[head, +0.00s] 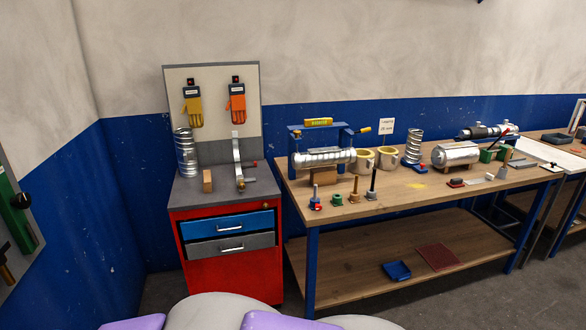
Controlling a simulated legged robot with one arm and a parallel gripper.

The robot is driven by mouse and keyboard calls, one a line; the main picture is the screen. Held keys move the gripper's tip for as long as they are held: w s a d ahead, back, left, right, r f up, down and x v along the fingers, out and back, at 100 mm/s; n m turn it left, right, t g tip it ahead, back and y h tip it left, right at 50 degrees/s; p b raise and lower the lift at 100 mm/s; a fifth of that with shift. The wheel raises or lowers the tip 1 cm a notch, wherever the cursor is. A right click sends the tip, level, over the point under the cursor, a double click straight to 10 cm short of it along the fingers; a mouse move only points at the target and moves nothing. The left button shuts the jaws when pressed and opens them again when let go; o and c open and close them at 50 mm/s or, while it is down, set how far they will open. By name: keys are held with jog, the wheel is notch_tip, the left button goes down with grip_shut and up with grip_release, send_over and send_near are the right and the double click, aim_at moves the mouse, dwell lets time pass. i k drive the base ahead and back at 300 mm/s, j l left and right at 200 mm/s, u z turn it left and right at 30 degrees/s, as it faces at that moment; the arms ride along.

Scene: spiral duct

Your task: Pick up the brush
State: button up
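I cannot make out a brush for certain. A small dark block with a reddish side (456,183) lies on the wooden workbench (425,202), right of a yellow mark, and may be a brush. Several small upright handled tools stand along the bench's front left. One has a blue and red base (315,204), one a green base (337,200), one a wooden handle (355,188) and one a tall dark handle (373,182). Any of these may also be a brush. My gripper is not in view.
A red cabinet (229,275) with two drawers stands left of the bench. Behind the small tools are a ribbed metal duct (324,158), two cream rings (364,160) and a metal cylinder (456,155). The lower shelf holds a blue tray (397,271). Floor shows between cabinet and bench.

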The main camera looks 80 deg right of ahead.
aim_at(508, 153)
jog(key=z, duration=1.3)
jog(key=l+z, duration=0.15)
jog(key=z, duration=0.35)
jog(key=l+z, duration=0.1)
jog(key=z, duration=0.4)
jog(key=i+l+z, duration=0.1)
jog(key=z, duration=0.35)
jog(key=l+z, duration=0.1)
jog(key=z, duration=0.4)
jog(key=i+l+z, duration=0.15)
jog(key=i+z, duration=0.2)
jog(key=i+l+z, duration=0.1)
jog(key=i+z, duration=0.6)
jog(key=i, duration=0.3)
jog(key=u, duration=0.45)
jog(key=i+l+u, duration=0.4)
jog(key=l, duration=0.3)
jog(key=i+l+u, duration=0.2)
jog(key=l, duration=0.2)
jog(key=i+l+u, duration=0.2)
jog(key=l, duration=0.25)
jog(key=i+l, duration=0.15)
jog(key=l, duration=0.2)
jog(key=i+l, duration=0.15)
jog(key=l, duration=0.2)
jog(key=i+l, duration=0.1)
jog(key=l, duration=0.25)
jog(key=i+l, duration=0.15)
jog(key=l, duration=0.2)
jog(key=u, duration=0.05)
